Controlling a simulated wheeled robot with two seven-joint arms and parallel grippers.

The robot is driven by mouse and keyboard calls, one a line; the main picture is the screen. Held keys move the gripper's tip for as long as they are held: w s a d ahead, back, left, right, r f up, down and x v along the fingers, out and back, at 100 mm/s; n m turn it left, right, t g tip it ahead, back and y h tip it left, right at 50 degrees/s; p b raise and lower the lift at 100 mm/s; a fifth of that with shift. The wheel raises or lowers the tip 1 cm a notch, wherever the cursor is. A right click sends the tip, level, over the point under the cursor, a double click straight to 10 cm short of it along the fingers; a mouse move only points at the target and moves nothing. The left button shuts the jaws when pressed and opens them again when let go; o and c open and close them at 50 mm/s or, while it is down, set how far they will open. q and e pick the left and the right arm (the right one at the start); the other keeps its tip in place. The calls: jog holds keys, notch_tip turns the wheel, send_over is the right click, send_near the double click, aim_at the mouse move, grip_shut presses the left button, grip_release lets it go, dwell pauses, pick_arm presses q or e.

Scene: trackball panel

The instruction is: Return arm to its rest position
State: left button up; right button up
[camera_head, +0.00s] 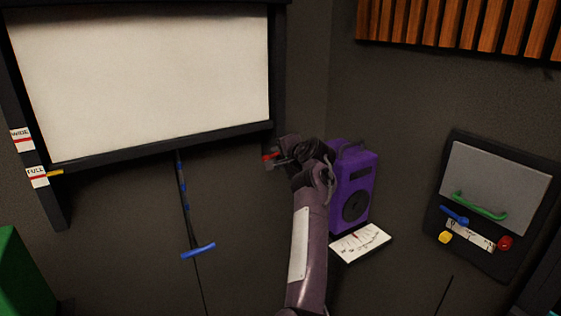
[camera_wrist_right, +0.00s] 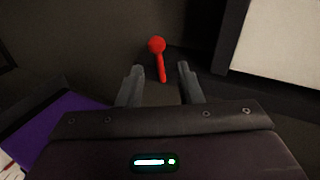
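My right arm (camera_head: 307,245) reaches up from the bottom middle in the head view. Its gripper (camera_head: 274,157) is near the lower right corner of the white screen, beside a purple box. In the right wrist view the two fingers of the gripper (camera_wrist_right: 160,84) are spread apart with nothing held between them. A red lever with a ball end (camera_wrist_right: 157,46) stands beyond the fingertips, roughly centred in the gap. A bit of the red lever (camera_head: 267,157) also shows at the gripper tip in the head view. My left gripper is not in view.
The purple speaker-like box (camera_head: 353,186) is just right of my right gripper, with a white dial plate (camera_head: 360,243) below it. The framed white screen (camera_head: 140,80) is to the left. A blue pull handle (camera_head: 198,250) hangs below it. A control panel (camera_head: 496,195) stands at right.

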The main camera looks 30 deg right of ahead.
jog(key=shift+s+a+r, duration=0.1)
jog(key=shift+s+r, duration=0.05)
jog(key=shift+s, duration=0.15)
jog(key=s+a+f+n+g, duration=0.1)
jog(key=a+f+n+g, duration=0.15)
jog(key=f, duration=1.05)
jog(key=s+a+f+n+g, duration=0.1)
jog(key=a+f+n, duration=0.2)
jog(key=f, duration=1)
jog(key=s+a+f+n+g, duration=0.1)
jog(key=s+a+f+n, duration=0.1)
jog(key=s+f, duration=0.65)
jog(key=s+a+f+n+g, duration=0.2)
jog(key=s+f, duration=0.1)
jog(key=f, duration=1)
jog(key=s+a+f+n+g, duration=0.25)
jog(key=s+f+n, duration=0.25)
jog(key=s+f, duration=1.35)
jog(key=s+f+n+g, duration=0.1)
jog(key=s+f, duration=0.3)
jog(key=s, duration=1.2)
jog(key=s+f+n+g, duration=0.2)
jog(key=s+f+n, duration=0.1)
jog(key=s, duration=1.3)
jog(key=shift+s+a+f+n, duration=0.2)
jog(key=shift+a+f+n, duration=0.15)
jog(key=shift+a+f, duration=0.05)
